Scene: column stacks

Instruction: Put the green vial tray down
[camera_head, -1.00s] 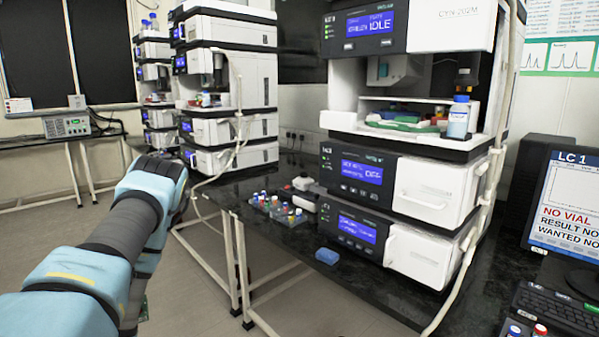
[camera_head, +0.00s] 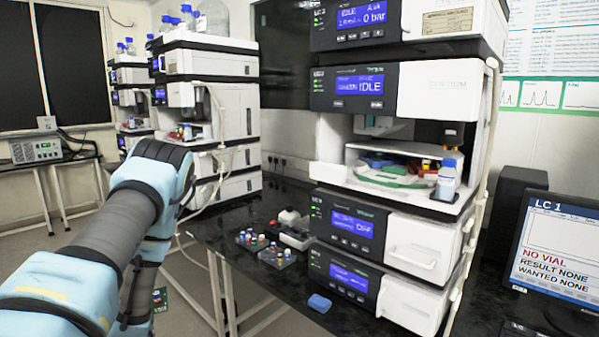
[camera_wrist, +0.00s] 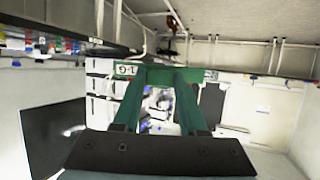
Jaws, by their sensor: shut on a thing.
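The green vial tray (camera_wrist: 178,76) shows edge-on in the wrist view, with a white "1-G" label on its left end. My gripper (camera_wrist: 160,82) is shut on it, its two fingers reaching up to the tray's near edge. The tray's top and any vials are hidden. In the head view my gripper is hidden behind my arm. A small green piece with a white mark (camera_head: 160,298), probably the tray, shows low beside the arm, over the floor and left of the bench.
A monitor (camera_head: 555,250) stands right. Bare bench shows around the blue block.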

